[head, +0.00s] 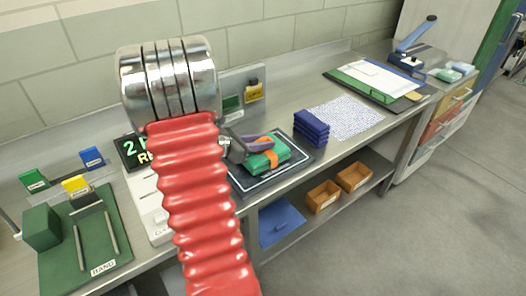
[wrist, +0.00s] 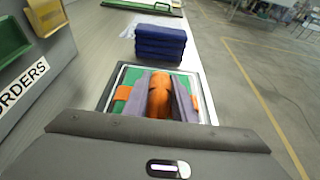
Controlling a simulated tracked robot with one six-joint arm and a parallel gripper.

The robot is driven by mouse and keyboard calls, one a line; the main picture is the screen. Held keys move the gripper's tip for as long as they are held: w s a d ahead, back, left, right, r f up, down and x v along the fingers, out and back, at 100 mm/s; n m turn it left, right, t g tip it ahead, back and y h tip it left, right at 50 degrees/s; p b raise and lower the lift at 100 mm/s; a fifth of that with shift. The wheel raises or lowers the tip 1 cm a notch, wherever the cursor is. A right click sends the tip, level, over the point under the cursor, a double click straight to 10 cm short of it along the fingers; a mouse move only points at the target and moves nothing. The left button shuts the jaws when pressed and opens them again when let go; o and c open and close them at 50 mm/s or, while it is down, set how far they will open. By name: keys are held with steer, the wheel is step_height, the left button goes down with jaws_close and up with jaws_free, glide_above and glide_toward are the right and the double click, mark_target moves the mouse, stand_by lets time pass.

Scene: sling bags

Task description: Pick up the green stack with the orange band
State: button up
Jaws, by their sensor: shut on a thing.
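The green stack (head: 283,152) with an orange band (head: 271,159) is at the dark mat on the bench in the head view. My gripper (head: 260,143) is over it, its grey-purple fingers shut on the stack's upper part. In the wrist view, the orange part (wrist: 159,97) is pinched between the two fingers (wrist: 159,84), and green (wrist: 122,93) shows on both sides.
The dark white-lined mat (head: 243,188) lies under the stack. A dark blue folded stack (head: 311,126) stands close behind it, also in the wrist view (wrist: 160,43). A patterned sheet (head: 346,117) and a clipboard (head: 375,80) lie farther right. Orange bins (head: 323,196) sit on the lower shelf.

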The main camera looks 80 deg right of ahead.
jaws_close()
steer(key=shift+r, duration=0.2)
step_height(320, 180, up, 10)
steer(key=shift+f, duration=0.15)
stand_by(0.5)
stand_by(0.9)
